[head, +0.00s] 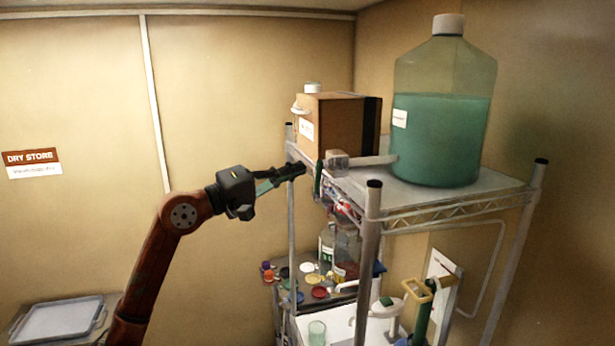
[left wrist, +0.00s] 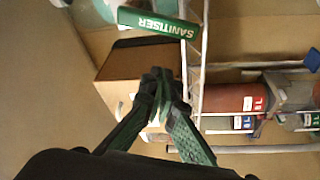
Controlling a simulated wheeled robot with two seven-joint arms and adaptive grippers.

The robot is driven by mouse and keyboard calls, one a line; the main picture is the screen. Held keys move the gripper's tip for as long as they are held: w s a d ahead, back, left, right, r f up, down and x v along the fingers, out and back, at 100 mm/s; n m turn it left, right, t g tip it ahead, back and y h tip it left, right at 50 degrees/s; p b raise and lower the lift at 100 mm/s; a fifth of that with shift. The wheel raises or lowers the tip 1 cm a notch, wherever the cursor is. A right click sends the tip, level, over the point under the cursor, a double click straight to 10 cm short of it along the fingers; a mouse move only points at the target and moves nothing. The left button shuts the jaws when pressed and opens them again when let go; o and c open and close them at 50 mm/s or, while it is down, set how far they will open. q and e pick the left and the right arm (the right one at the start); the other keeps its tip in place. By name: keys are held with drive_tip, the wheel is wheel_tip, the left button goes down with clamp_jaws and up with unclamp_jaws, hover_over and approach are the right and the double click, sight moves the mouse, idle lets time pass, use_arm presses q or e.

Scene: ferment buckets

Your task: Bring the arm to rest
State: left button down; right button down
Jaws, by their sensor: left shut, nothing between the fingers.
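My left arm comes up from the lower left in the head view. Its left gripper (head: 298,170) is shut and empty, pointing right at the near left edge of the wire rack's top shelf (head: 500,182). In the left wrist view the gripper (left wrist: 160,78) has its fingertips together, in front of a brown box (left wrist: 125,68). The box (head: 342,125) stands on the top shelf, behind the gripper in the head view. I cannot tell whether the fingers touch the rack. My right gripper is not in view.
A large jug of green liquid (head: 437,120) stands on the top shelf. A green SANITISER label (left wrist: 157,23) shows in the left wrist view. Bottles and coloured lids (head: 319,291) are on a lower surface. A grey tray (head: 58,320) lies at lower left. The left wall side is open.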

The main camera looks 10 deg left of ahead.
use_arm(q)
drive_tip(key=b+v, duration=0.2)
drive_tip(key=v, duration=0.6)
drive_tip(key=shift+s+a+b, duration=0.2)
drive_tip(key=shift+a+b, duration=0.15)
drive_tip(key=shift+a, duration=0.05)
